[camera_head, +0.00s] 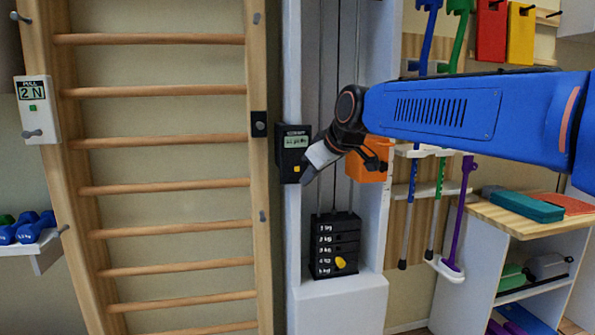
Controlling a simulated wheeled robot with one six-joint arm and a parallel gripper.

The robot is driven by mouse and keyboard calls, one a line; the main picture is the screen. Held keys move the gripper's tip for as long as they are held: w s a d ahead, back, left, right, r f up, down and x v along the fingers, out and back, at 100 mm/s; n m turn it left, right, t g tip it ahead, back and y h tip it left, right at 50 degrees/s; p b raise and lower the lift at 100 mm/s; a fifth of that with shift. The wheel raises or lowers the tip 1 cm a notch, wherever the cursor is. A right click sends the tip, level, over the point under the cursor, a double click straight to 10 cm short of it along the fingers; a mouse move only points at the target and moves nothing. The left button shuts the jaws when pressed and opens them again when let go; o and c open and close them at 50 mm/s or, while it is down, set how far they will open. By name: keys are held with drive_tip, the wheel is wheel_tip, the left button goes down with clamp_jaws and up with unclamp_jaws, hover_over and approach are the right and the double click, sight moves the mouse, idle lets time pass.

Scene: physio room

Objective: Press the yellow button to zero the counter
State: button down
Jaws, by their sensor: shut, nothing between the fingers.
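The counter (293,147) is a small black box with a grey display, fixed to the white column of the weight machine. The yellow button (297,169) is a small square low on its face. My gripper (306,176) comes in from the right on my blue arm. Its fingers look shut and empty, with the tip right beside the button, just below and to its right. I cannot tell whether the tip touches the button or hangs in front of it.
Wooden wall bars (155,138) stand to the left. A black weight stack (336,245) with a yellow pin hangs below the counter. An orange box (366,170) sits behind my wrist.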

drive_tip(key=shift+w+a, duration=0.35)
drive_tip(key=shift+w, duration=0.9)
drive_tip(key=shift+w+a, duration=0.4)
drive_tip(key=shift+w, duration=0.9)
drive_tip(key=shift+w+a, duration=0.35)
drive_tip(key=shift+w, duration=0.9)
drive_tip(key=shift+w+a, duration=0.1)
drive_tip(key=shift+w, duration=0.3)
drive_tip(key=shift+w+a, duration=0.15)
drive_tip(key=shift+w, duration=0.3)
drive_tip(key=shift+s+d, duration=0.25)
drive_tip(key=shift+s, duration=0.65)
drive_tip(key=s, duration=0.2)
drive_tip(key=s+d, duration=0.1)
drive_tip(key=s, duration=0.1)
drive_tip(key=shift+s+d, duration=0.2)
drive_tip(key=shift+s, duration=0.2)
